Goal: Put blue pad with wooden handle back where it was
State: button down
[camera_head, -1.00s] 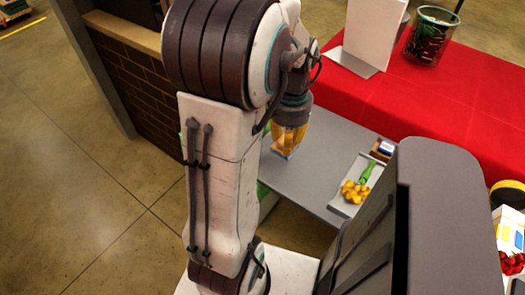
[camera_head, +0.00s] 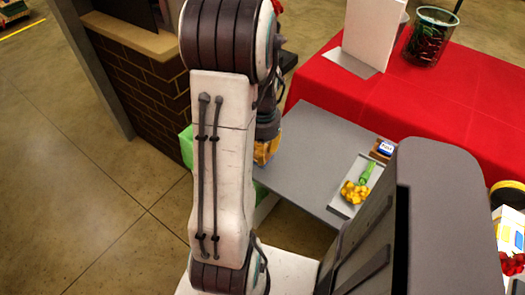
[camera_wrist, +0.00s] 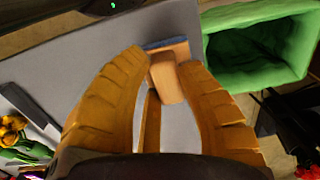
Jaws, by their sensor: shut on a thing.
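My gripper (camera_wrist: 163,60) has ribbed orange-yellow fingers and is shut on the blue pad with wooden handle. The wooden handle (camera_wrist: 170,78) is between the fingertips in the wrist view, and a strip of the blue pad (camera_wrist: 165,43) shows just beyond it. Both are over the grey table (camera_wrist: 95,55); I cannot tell whether the pad touches it. In the head view my gripper (camera_head: 266,151) is partly hidden behind my arm, near the left edge of the grey table (camera_head: 310,150), and the pad is hidden there.
A green bin (camera_wrist: 215,60) stands beside the table edge, right of the pad in the wrist view. A tray (camera_head: 340,205) with yellow flowers (camera_head: 355,192) and a small blue-and-white item (camera_head: 385,147) are at the table's right. A red-covered table (camera_head: 440,95) stands behind.

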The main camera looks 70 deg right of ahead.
jog(key=shift+f, duration=0.25)
jog(key=c, duration=0.9)
grip_release()
jog(key=shift+c, duration=0.2)
jog(key=shift+r, duration=0.15)
notch_tip(320, 180, up, 12)
jog(key=p, duration=0.1)
jog(key=shift+p, duration=0.3)
